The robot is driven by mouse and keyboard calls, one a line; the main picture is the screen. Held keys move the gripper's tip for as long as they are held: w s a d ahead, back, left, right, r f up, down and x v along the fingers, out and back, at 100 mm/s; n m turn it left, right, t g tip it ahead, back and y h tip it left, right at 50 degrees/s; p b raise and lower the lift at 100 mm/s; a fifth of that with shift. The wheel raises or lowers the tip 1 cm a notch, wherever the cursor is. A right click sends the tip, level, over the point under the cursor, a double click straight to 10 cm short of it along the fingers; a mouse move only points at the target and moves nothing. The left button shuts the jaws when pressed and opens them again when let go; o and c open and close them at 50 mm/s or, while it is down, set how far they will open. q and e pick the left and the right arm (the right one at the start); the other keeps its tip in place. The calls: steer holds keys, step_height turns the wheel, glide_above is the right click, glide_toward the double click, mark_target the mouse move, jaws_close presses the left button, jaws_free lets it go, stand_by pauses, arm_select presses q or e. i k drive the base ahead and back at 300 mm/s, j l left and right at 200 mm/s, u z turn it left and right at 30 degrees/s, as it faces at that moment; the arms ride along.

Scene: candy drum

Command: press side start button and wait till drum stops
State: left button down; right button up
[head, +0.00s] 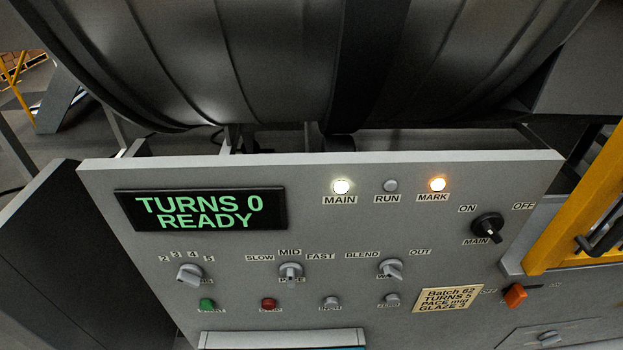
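The grey drum (270,65) fills the top of the head view, above the sloping control panel (330,225). The green button (207,304), with a label that seems to read START, is at the panel's lower left. A red button (269,304) is to its right. The display (201,210) reads TURNS 0, READY. The white MAIN lamp (342,186) and amber MARK lamp (437,185) are lit; the RUN lamp (390,186) between them is dark. Neither gripper is in view.
Three grey knobs, including the pace knob (290,271), sit mid-panel. The black main switch (488,227) is at right. A note (448,300) reads Batch 62, TURNS 5, PACE mid, GLAZE 3. An orange switch (515,295) is beside it. A yellow frame (575,210) stands at right.

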mark_target(205, 305)
steer(key=u, duration=0.95)
steer(key=k+j+z, duration=0.15)
steer(key=j+z, duration=0.15)
steer(key=j, duration=0.15)
steer(key=i, duration=0.4)
